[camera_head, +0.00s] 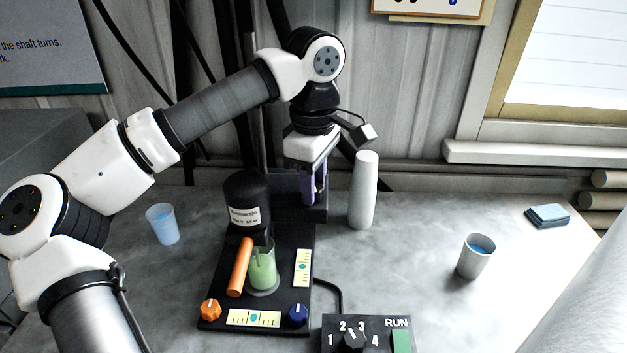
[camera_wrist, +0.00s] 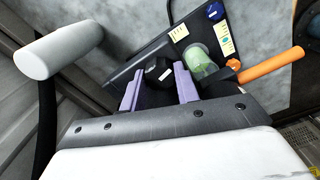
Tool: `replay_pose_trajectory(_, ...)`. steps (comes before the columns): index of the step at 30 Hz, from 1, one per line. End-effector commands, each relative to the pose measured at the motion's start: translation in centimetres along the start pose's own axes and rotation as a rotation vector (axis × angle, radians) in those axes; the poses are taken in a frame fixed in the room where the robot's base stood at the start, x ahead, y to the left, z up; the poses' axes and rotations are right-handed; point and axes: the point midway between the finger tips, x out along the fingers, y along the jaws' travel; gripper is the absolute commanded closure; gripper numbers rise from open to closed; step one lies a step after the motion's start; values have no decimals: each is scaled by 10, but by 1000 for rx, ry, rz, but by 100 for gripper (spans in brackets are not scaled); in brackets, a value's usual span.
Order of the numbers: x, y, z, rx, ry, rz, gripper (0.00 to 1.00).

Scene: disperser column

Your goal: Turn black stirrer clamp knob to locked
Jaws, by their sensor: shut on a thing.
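The black stirrer clamp knob (camera_wrist: 157,68) shows in the wrist view with a white mark on it, between my two purple fingers. My gripper (camera_wrist: 159,84) is shut on the knob, one finger on each side. In the head view my gripper (camera_head: 312,198) points down at the back right of the disperser stand, and the knob is hidden there. The disperser motor (camera_head: 246,192) is a black cylinder with a white label. It stands above a beaker of green liquid (camera_head: 263,270), which also shows in the wrist view (camera_wrist: 201,62).
An orange handle (camera_head: 240,267) leans beside the beaker. Orange (camera_head: 210,309) and blue (camera_head: 297,314) knobs sit on the base's front. A white cylinder (camera_head: 363,190) stands close right of my gripper. A control box (camera_head: 367,335), cups (camera_head: 476,256) (camera_head: 163,224) and blue pads (camera_head: 547,215) are farther off.

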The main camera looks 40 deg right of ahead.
Motion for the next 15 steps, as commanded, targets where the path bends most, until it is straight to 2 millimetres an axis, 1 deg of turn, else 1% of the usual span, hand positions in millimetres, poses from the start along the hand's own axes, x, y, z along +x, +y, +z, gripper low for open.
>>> replay_pose_trajectory(14,0,0,0,13,0,-1,92)
replay_pose_trajectory(15,0,0,0,13,0,-1,64)
